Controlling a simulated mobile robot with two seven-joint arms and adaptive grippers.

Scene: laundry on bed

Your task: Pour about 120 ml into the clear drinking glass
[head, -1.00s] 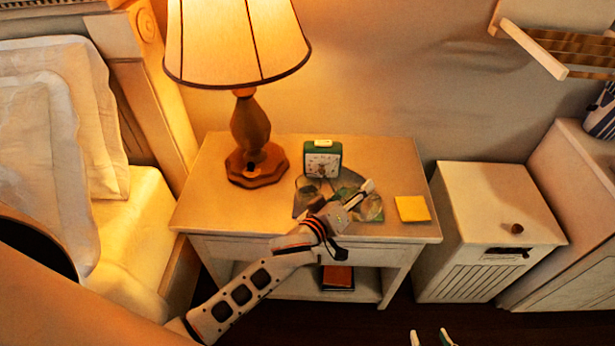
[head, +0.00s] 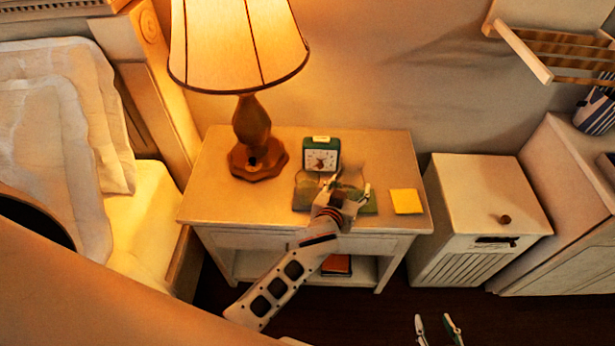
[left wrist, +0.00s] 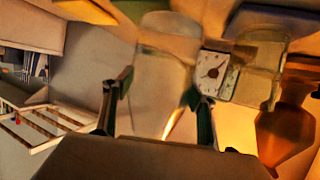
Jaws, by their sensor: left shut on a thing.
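My left gripper (head: 349,186) is over the front middle of the nightstand, with its fingers on either side of a tall clear vessel (left wrist: 160,85) seen in the left wrist view. That view is upside down and blurred. A second clear vessel (left wrist: 262,70) stands beside the held one, near the clock. I cannot tell for sure which of the two is the drinking glass, or how much liquid either holds. In the head view the vessels are faint and partly hidden by my gripper. My right gripper (head: 437,329) is empty and open at the bottom edge.
A green alarm clock (head: 321,155) stands just behind the vessels. A lamp (head: 255,140) is at the left and a yellow note pad (head: 406,201) at the right of the nightstand (head: 220,205). A white cabinet (head: 487,190) stands to the right.

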